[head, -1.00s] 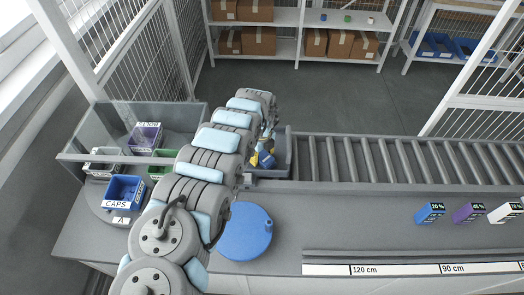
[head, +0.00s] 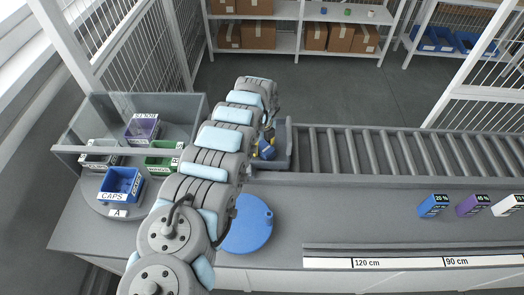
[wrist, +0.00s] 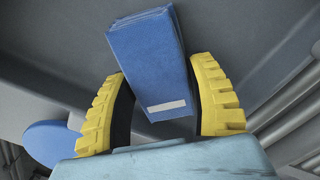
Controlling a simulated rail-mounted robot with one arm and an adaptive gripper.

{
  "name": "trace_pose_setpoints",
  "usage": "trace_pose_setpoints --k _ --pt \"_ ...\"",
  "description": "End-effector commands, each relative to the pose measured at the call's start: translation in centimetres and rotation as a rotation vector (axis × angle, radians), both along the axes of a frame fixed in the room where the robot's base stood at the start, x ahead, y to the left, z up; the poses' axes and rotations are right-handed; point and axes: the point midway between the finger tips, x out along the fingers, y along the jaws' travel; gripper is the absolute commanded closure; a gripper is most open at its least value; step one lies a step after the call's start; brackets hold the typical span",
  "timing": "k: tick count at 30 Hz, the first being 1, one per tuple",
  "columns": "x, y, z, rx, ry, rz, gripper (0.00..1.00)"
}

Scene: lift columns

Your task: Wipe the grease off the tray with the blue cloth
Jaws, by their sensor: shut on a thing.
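My gripper (wrist: 161,85) has yellow ribbed fingers and is shut on the folded blue cloth (wrist: 149,50), one finger on each side of it. A small white label shows on the cloth near its lower end. In the head view my gripper (head: 264,147) is at the grey tray (head: 289,147), and my arm hides the tray's left part. The tray stands at the left end of the roller conveyor. Grey surfaces lie behind the cloth in the wrist view; I cannot tell whether the cloth touches the tray. I make out no grease.
A round blue disc (head: 250,226) lies on the bench in front of the tray. At the left, a turntable with a clear guard carries bins, including the blue CAPS bin (head: 121,185). The roller conveyor (head: 390,155) is empty to the right. Small boxes (head: 433,206) stand far right.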

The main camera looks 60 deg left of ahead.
Motion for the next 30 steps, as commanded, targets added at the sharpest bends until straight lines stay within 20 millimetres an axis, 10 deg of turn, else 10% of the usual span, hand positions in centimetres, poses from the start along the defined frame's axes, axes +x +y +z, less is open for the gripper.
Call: trace_pose_setpoints --k 30 --pt "0.8 1.4 0.4 0.004 -0.003 0.0 0.79"
